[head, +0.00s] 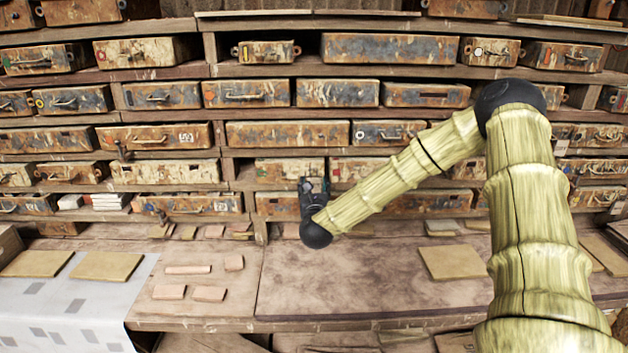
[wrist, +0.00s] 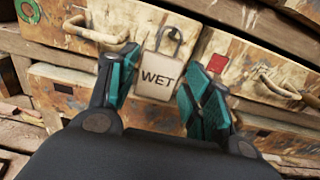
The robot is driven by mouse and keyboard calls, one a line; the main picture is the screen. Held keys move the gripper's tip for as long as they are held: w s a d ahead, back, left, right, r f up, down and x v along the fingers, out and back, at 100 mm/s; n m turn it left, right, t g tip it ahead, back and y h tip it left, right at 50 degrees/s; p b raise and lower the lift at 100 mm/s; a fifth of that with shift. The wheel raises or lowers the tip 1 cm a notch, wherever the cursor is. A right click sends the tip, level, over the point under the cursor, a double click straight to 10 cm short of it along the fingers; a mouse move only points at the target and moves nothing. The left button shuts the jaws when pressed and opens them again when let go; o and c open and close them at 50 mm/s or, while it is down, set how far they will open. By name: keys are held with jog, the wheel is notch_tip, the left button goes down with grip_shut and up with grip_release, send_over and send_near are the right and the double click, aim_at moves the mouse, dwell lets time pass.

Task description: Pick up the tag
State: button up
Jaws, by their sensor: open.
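The tag (wrist: 158,76) is a pale plate marked "WET" in dark letters. In the wrist view it hangs by a dark loop at its top, in front of weathered drawer fronts. My gripper (wrist: 162,66) is open, with one teal-lined finger on each side of the tag. The fingers are apart from its edges in the picture, and I cannot tell how deep between them it sits. In the head view my gripper (head: 314,186) is at the lower middle drawers, and I cannot make out the tag there.
A drawer handle (wrist: 95,32) juts out left of my gripper, and another drawer handle (wrist: 279,88) is at the right. A red square (wrist: 217,63) marks the right drawer. Below the shelves, the workbench (head: 370,280) has a wide clear area, with several clay pieces (head: 188,270) to its left.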

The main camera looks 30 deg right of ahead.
jog(key=shift+w+d, duration=0.4)
jog(key=shift+w, duration=0.1)
jog(key=shift+f, duration=0.1)
jog(key=c, duration=0.5)
